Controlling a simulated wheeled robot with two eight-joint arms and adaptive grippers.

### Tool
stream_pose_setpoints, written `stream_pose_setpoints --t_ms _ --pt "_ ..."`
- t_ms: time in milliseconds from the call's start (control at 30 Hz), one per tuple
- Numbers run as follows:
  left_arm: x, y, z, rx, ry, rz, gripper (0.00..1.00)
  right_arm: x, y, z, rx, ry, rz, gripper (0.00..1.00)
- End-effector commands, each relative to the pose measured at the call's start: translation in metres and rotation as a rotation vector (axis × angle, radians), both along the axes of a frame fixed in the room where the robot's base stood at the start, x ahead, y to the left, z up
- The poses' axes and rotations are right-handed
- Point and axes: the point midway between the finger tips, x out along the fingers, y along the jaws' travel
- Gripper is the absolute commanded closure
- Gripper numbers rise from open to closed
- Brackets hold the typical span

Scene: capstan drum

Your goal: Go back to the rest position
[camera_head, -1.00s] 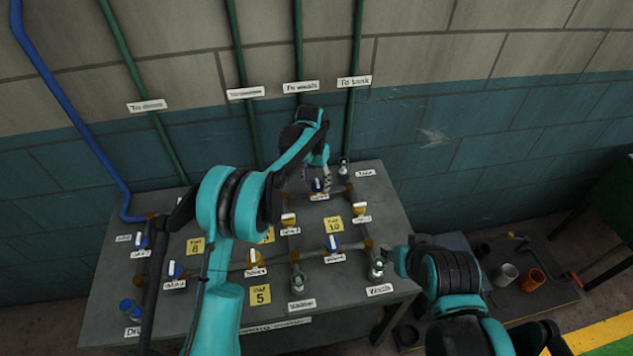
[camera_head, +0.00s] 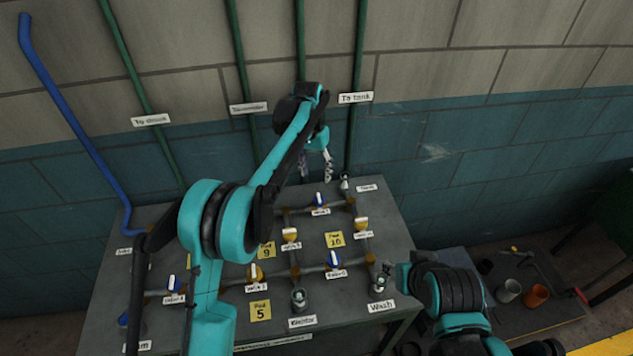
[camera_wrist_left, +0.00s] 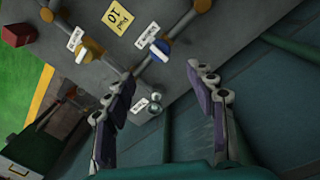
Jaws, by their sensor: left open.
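My left gripper (camera_head: 316,166) is open and empty, raised above the back edge of the grey table (camera_head: 385,205), near the wall. In the left wrist view its two fingers (camera_wrist_left: 164,100) stand apart with nothing between them. Below it on the table is a pipe network with blue-handled valves (camera_head: 320,199) and yellow-handled valves (camera_head: 291,235). My right arm (camera_head: 445,290) comes in at the lower right. Its gripper cannot be made out clearly beside the table's right edge.
Green pipes (camera_head: 241,70) and a blue pipe (camera_head: 75,115) run up the wall. A dark low bench (camera_head: 535,310) at the right holds a grey cup (camera_head: 508,291) and an orange cup (camera_head: 536,295). Yellow tags (camera_head: 261,310) lie on the table.

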Motion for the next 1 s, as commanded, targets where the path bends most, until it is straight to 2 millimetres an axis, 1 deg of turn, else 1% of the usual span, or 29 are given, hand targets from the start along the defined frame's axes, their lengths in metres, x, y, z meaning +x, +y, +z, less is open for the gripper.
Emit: stream_pose_setpoints --t_ms 133,567,667,767,867,1000 --pt "0.000 0.001 0.007 0.000 0.000 0.000 0.44 0.000 0.000 0.000 0.000 0.000 0.000 0.60" --pt "0.000 0.001 0.007 0.000 0.000 0.000 0.44 0.000 0.000 0.000 0.000 0.000 0.000 0.60" --pt "-0.003 0.004 0.011 0.000 -0.008 0.007 0.44 0.000 0.000 -0.001 0.000 0.000 0.000 0.60" --pt "-0.013 0.014 0.024 -0.003 -0.035 0.028 0.44 0.000 0.000 -0.003 0.000 0.000 0.000 0.60" --pt "-0.032 0.030 0.043 -0.007 -0.082 0.060 0.44 0.000 0.000 -0.007 0.000 0.000 0.000 0.60" --pt "-0.069 0.056 0.067 -0.014 -0.159 0.117 0.44 0.000 0.000 -0.013 0.000 0.000 0.000 0.60"
